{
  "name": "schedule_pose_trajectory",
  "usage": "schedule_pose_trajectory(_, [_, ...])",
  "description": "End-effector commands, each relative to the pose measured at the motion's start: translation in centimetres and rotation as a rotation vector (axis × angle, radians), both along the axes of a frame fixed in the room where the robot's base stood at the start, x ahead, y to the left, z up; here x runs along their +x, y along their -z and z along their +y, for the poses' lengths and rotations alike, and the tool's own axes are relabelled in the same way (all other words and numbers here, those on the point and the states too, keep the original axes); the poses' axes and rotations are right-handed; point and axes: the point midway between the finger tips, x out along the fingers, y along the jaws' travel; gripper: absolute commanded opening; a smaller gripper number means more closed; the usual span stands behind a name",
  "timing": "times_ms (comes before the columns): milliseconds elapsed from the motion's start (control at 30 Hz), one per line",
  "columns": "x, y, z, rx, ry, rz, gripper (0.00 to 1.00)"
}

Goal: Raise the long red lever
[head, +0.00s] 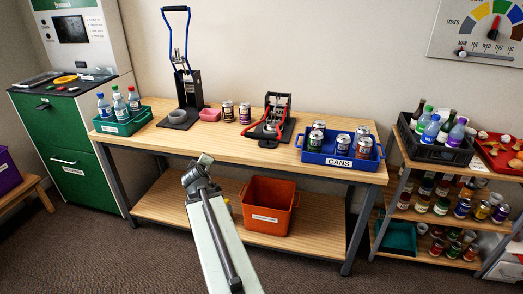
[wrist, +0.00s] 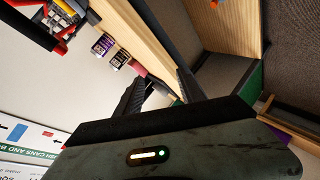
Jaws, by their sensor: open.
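A press with a red lever (head: 264,133) stands on the wooden workbench (head: 225,151), right of two loose cans. The lever appears low, near the base of the press, though its exact angle is hard to tell. In the wrist view the red lever (wrist: 37,32) shows at the upper left, partly cut off by the frame. My gripper (head: 198,170) is in front of the bench's front edge, left of and apart from the lever. In the wrist view my gripper (wrist: 160,90) has its two fingers apart with nothing between them.
A blue crate of cans (head: 340,158) is at the right. An orange bin (head: 268,207) sits on the lower shelf.

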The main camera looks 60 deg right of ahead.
Motion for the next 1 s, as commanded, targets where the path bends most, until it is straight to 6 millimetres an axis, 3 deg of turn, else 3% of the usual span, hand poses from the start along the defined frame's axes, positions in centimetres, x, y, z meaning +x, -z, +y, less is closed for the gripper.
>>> schedule_pose_trajectory(33, [-3.0,0.9,-5.5,-0.148,0.007,-0.012,0.46])
schedule_pose_trajectory(100, [-6.8,-0.9,-10.8,-0.367,-0.017,-0.001,0.46])
schedule_pose_trajectory(133, [-8.3,-1.6,-12.5,-0.450,-0.028,0.011,0.46])
schedule_pose_trajectory(233, [-12.4,-3.3,-15.9,-0.660,-0.067,0.059,0.46])
schedule_pose_trajectory(400, [-15.9,-4.6,-17.7,-0.838,-0.116,0.119,0.46])
schedule_pose_trajectory(667, [-16.1,-5.2,-18.2,-0.866,-0.127,0.128,0.46])
schedule_pose_trajectory(1000, [-12.5,-6.1,-22.4,-0.863,-0.126,0.126,0.46])
